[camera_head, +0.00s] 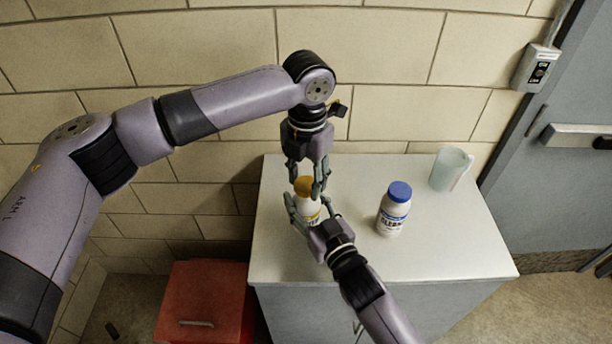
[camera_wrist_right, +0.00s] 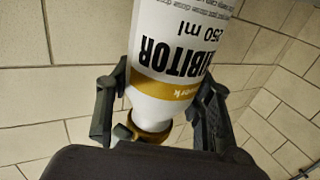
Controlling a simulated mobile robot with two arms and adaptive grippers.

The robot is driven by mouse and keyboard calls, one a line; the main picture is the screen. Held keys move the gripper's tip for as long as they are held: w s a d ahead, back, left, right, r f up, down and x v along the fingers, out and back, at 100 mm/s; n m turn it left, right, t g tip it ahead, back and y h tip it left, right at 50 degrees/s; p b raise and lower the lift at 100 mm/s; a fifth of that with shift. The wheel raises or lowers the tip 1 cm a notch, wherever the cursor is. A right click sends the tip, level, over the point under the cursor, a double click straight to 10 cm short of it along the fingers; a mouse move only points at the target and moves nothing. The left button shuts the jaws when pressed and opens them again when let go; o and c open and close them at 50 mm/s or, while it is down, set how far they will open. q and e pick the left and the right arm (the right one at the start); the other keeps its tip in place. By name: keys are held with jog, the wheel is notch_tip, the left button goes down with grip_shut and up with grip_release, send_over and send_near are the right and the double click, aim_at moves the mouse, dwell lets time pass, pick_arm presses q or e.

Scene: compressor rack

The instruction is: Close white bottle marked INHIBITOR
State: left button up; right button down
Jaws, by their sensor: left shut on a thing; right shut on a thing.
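The white bottle marked INHIBITOR (camera_head: 311,208) stands near the left part of the cabinet top, partly hidden by my grippers. In the right wrist view the bottle (camera_wrist_right: 185,50) appears upside down, with black lettering and a yellow band. My right gripper (camera_head: 309,214) is shut around the bottle's body, one finger on each side. A yellow cap (camera_head: 304,184) is at the bottle's top. My left gripper (camera_head: 306,187) comes down from above and is shut on the cap. I cannot tell how far the cap is screwed on.
A white bottle with a blue cap, marked CLEANER (camera_head: 393,211), stands to the right on the cabinet top (camera_head: 440,245). A pale translucent jug (camera_head: 450,169) stands at the back right. A red bin (camera_head: 202,300) is on the floor at left. The cabinet top's front right is clear.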

pick_arm(q)
jog(key=shift+f, duration=0.6)
jog(key=m, duration=0.3)
dwell(0.4)
jog(key=o, duration=0.7)
